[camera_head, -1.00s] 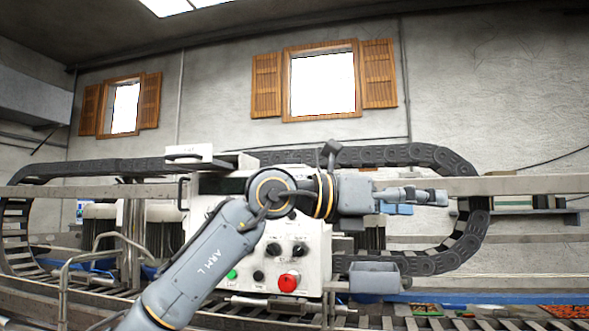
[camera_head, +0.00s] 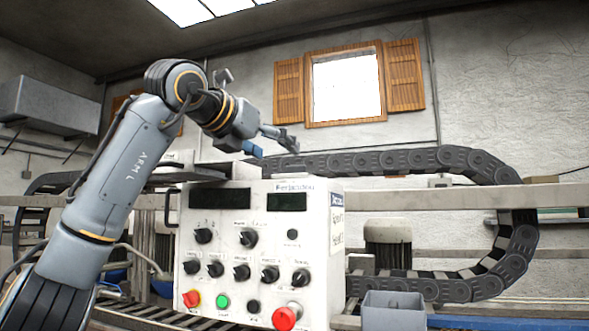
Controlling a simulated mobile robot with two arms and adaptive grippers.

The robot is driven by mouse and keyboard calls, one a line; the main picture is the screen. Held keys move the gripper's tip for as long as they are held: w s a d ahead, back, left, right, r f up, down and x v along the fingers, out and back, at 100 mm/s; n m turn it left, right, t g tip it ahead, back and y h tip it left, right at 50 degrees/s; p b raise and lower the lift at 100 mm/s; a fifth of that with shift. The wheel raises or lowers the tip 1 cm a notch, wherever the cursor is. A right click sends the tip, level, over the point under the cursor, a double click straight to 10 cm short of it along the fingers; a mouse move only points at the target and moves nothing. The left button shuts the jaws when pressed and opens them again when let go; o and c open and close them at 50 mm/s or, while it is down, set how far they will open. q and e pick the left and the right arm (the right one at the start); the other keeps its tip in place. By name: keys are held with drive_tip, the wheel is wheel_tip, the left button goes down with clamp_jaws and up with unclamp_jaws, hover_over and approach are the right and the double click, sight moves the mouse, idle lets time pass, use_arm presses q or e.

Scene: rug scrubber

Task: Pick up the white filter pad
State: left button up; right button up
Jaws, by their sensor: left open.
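I cannot make out the white filter pad for sure. A pale, flat-topped piece (camera_head: 182,157) sits at the back left above the control box, partly hidden by my left arm, and I cannot tell what it is. My left gripper (camera_head: 271,145) is open and empty. It is raised above the top of the white control box (camera_head: 212,290), pointing right and slightly down, with one blue finger pad showing. My right gripper is out of view.
The control box carries black knobs, a green button and red buttons (camera_head: 286,317). A black cable chain (camera_head: 400,160) loops behind it along a metal rail (camera_head: 440,199). A grey open bin (camera_head: 393,308) stands at the front right.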

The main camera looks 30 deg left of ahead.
sight(296, 166)
use_arm(q)
drive_tip(key=w, duration=0.2)
drive_tip(key=w+f+p, duration=0.1)
drive_tip(key=w, duration=0.2)
drive_tip(key=shift+w+a+f, duration=0.1)
drive_tip(key=shift+w+a, duration=0.05)
drive_tip(key=shift+a, duration=0.05)
drive_tip(key=shift+w+p, duration=0.8)
drive_tip(key=shift+p, duration=0.25)
drive_tip(key=shift+w+a+f+p, duration=0.15)
drive_tip(key=shift+w+f, duration=0.15)
drive_tip(key=shift+w, duration=0.3)
drive_tip(key=shift+w+f+p, duration=0.15)
drive_tip(key=shift+w+f, duration=0.1)
drive_tip(key=shift+w, duration=0.45)
drive_tip(key=shift+s+r, duration=0.1)
drive_tip(key=shift+s, duration=0.2)
drive_tip(key=c, duration=1.2)
drive_tip(key=shift+c, duration=0.2)
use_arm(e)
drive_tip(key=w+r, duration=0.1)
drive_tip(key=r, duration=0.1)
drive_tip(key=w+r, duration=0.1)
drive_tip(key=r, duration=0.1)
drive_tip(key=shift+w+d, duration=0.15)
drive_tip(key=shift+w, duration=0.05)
